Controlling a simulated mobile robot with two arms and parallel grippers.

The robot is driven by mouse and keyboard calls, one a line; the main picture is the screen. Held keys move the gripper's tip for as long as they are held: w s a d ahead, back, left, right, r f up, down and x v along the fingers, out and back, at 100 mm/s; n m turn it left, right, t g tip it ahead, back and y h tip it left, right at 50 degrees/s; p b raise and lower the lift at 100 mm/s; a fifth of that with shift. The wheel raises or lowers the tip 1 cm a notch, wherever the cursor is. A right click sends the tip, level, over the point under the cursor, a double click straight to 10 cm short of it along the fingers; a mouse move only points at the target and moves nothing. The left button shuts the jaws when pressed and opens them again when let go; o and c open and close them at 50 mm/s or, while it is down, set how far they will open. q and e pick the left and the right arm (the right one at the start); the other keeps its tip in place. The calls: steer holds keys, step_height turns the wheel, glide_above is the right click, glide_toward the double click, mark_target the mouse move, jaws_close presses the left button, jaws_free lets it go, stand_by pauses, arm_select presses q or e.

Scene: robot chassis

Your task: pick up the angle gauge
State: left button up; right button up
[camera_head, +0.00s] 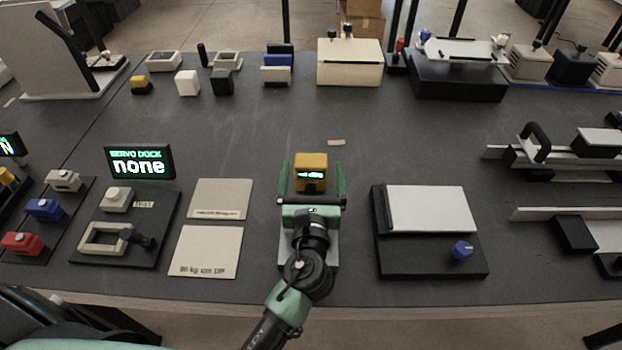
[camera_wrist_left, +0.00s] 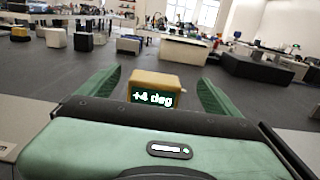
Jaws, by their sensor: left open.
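The angle gauge (camera_head: 311,172) is a small yellow block with a dark front and a lit display. In the left wrist view the gauge (camera_wrist_left: 154,92) reads "+4 deg" and faces my gripper. My left gripper (camera_head: 311,180) is open, with one green finger on each side of the gauge. In the left wrist view a gap shows between the gauge and each finger of the gripper (camera_wrist_left: 158,92). The gauge's lower part is partly hidden by the gripper body. My right gripper is not in view.
Two flat beige plates (camera_head: 205,250) lie left of my arm. A black stand with a white plate (camera_head: 432,209) and blue knob (camera_head: 462,250) is to the right. A dock sign (camera_head: 140,161) reads "none". Boxes line the back; the table between is mostly clear.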

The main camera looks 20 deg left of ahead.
arm_select(q)
steer(key=shift+w+a+f, duration=0.1)
steer(key=shift+w+a, duration=0.05)
steer(key=shift+w, duration=0.35)
steer(key=x, duration=0.4)
steer(key=f+x, duration=0.1)
steer(key=x, duration=0.1)
steer(key=shift+w+a, duration=0.3)
steer(key=c, duration=1.7)
steer(key=shift+o, duration=0.2)
steer(key=shift+r, duration=0.1)
